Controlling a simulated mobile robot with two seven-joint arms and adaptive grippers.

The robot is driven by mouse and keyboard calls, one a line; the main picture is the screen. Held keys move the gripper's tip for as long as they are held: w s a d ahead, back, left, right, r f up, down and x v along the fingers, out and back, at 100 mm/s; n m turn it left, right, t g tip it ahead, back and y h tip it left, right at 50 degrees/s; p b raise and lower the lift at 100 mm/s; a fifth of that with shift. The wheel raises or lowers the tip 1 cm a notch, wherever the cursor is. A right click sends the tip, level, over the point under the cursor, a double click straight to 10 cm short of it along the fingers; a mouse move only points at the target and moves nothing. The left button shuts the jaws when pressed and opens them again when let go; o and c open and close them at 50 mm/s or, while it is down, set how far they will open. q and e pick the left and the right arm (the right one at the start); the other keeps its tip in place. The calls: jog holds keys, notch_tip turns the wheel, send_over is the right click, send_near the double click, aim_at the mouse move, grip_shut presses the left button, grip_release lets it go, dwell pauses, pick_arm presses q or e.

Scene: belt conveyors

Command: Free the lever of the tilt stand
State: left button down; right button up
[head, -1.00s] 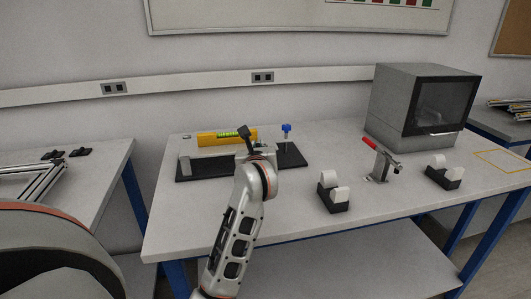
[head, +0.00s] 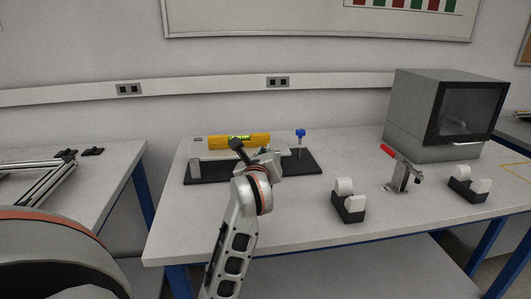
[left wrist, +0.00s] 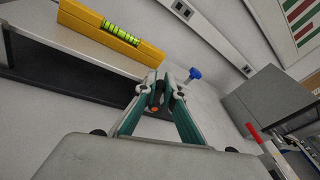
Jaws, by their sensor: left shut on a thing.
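The tilt stand has a long black base (head: 205,174) and a pale tilting plate (left wrist: 75,40) with a yellow spirit level (head: 218,142) on it. A blue knob (head: 300,133) stands at its right end and also shows in the left wrist view (left wrist: 194,74). My left gripper (left wrist: 161,88) is at the front right of the stand, its fingers closed on a small dark part with an orange spot (left wrist: 154,109), apparently the lever. The fingers and my wrist hide most of it. In the head view my left wrist covers the front of the stand.
Right of the stand are a red-handled toggle clamp (head: 402,174), a black holder with white rolls (head: 349,205), a second such holder (head: 467,187) and a grey box with a dark window (head: 430,110). The front of the table is clear.

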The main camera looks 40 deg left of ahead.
pick_arm(q)
jog(key=c, duration=2.4)
grip_release()
jog(key=f+v, duration=0.1)
jog(key=v, duration=0.6)
jog(key=shift+s+r, duration=0.2)
jog(key=shift+r, duration=0.35)
jog(key=shift+d, duration=0.1)
